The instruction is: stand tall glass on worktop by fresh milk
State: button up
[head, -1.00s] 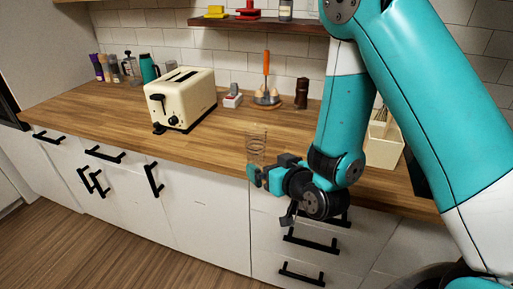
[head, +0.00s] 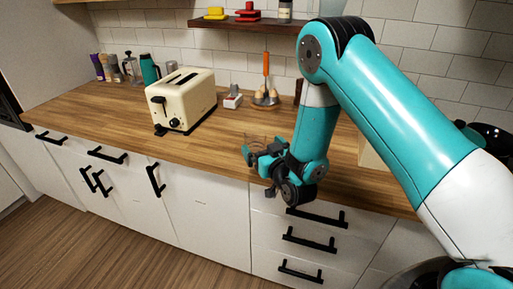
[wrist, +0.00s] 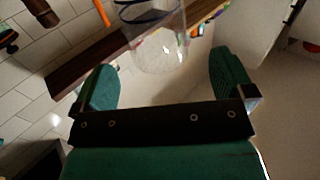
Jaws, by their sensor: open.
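The tall clear glass (head: 257,141) is near the front edge of the wooden worktop (head: 215,145), partly hidden by my gripper (head: 261,155) in the head view. In the wrist view the glass (wrist: 160,48) shows as a see-through cylinder just beyond and between the two green fingers of my gripper (wrist: 164,82). The fingers are wide apart, with a gap on each side of the glass. Whether the glass's base rests on the worktop is hidden. I cannot pick out the fresh milk in either view.
A cream toaster (head: 182,101) stands left of the glass. Several containers and a teal bottle (head: 149,70) stand at the back left. A holder with an orange-handled utensil (head: 266,66) is behind. Bare worktop lies between the toaster and my gripper.

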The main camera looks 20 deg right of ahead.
aim_at(260, 141)
jog(key=w+p, duration=0.1)
jog(key=w, duration=0.1)
jog(key=w+p, duration=0.2)
jog(key=shift+w+a+r, duration=0.2)
jog(key=shift+w, duration=0.1)
jog(key=shift+w+a+f, duration=0.1)
jog(key=shift+w+f, duration=0.1)
jog(key=shift+w, duration=0.35)
jog(key=c, duration=1.3)
jog(key=shift+c, duration=1.3)
jog(key=shift+r, duration=0.15)
